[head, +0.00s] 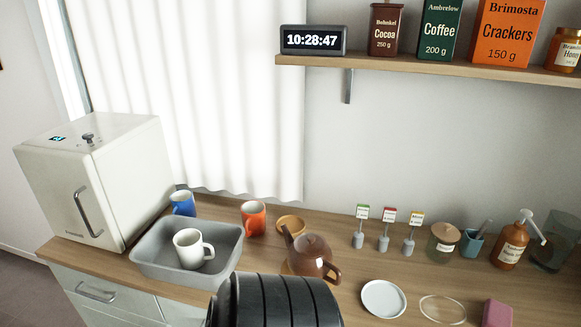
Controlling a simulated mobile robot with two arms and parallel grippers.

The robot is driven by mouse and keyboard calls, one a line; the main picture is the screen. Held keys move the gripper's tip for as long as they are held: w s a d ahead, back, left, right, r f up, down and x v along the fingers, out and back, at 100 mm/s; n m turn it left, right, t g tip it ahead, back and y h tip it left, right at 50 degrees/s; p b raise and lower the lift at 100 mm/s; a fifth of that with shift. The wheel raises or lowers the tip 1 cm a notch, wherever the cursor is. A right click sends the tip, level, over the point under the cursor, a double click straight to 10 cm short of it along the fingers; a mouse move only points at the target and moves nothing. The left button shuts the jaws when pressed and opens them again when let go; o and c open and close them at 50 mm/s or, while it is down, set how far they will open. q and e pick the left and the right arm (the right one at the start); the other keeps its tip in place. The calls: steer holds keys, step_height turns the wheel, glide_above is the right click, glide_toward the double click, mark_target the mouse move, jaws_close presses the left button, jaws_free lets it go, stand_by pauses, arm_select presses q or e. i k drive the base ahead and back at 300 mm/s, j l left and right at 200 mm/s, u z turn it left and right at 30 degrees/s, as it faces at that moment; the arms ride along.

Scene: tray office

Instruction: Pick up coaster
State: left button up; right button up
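A flat round disc with a thin pale rim, which looks like the coaster (442,309), lies on the wooden counter at the lower right in the head view. Its middle looks much like the wood, so I cannot tell whether it is clear or wood-coloured. A white round dish (384,299) lies just to its left, apart from it. A pink block (497,313) is to its right, cut by the bottom edge of the picture. Neither of my grippers shows.
A brown teapot (314,258) stands left of the dish. A grey tray (143,262) holds a white mug (188,248). Card holders (384,240), a lidded jar (442,243) and a pump bottle (510,246) line the back. A shelf (430,67) overhangs. A black ribbed part blocks the bottom centre.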

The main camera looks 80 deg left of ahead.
mark_target(296, 224)
steer(key=u, duration=2.6)
steer(key=i+j, duration=0.05)
steer(key=j, duration=0.05)
